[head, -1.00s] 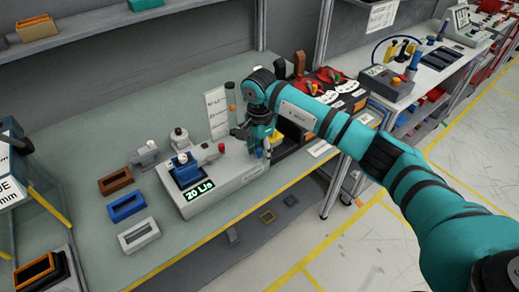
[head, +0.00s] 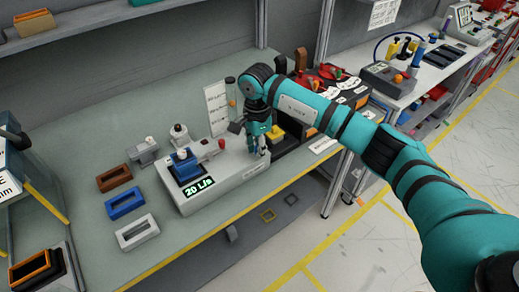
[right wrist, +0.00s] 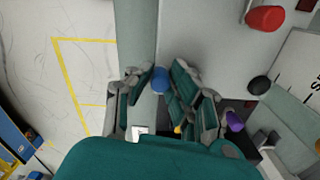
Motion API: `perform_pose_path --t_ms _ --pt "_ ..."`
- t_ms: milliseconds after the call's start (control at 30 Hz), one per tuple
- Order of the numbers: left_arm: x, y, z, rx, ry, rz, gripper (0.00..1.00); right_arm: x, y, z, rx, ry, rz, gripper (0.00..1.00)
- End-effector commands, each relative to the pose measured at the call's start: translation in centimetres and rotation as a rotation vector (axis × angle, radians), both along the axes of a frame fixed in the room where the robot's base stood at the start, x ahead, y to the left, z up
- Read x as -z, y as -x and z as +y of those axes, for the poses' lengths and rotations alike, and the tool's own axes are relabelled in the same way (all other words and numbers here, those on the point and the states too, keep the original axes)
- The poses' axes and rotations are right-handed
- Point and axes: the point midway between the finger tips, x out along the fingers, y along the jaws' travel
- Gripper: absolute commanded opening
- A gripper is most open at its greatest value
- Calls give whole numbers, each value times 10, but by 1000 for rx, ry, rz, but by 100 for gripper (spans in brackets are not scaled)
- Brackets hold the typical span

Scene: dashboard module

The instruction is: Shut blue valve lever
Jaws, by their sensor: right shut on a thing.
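The dashboard module (head: 235,172) is a light grey box near the table's front edge, with a green "20 L/s" display (head: 198,187). My right gripper (head: 263,152) is over its right end, fingers pointing down. In the right wrist view, a round blue valve lever knob (right wrist: 160,80) sits between the fingertips of the gripper (right wrist: 160,90), which is shut on it. The lever's shaft is hidden by the fingers, and the knob cannot be made out in the head view. My left gripper is not in view.
A red knob (head: 221,144) and a blue block with a white knob (head: 185,166) are on the module. Brown (head: 115,177), blue (head: 126,205) and white (head: 138,233) frames lie to its left. A white sign (head: 215,108) stands behind. The table front is clear.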

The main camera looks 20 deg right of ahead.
Motion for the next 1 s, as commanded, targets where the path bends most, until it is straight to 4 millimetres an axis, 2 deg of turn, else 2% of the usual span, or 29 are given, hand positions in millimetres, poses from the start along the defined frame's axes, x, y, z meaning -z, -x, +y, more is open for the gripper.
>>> perform_pose_path --t_ms 33,400,1000 --pt "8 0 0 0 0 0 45 2 -1 1 40 0 -6 0" --pt "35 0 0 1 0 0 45 1 -3 17 389 -1 -7 0" --pt "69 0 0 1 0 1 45 0 -15 36 959 -2 -7 0"
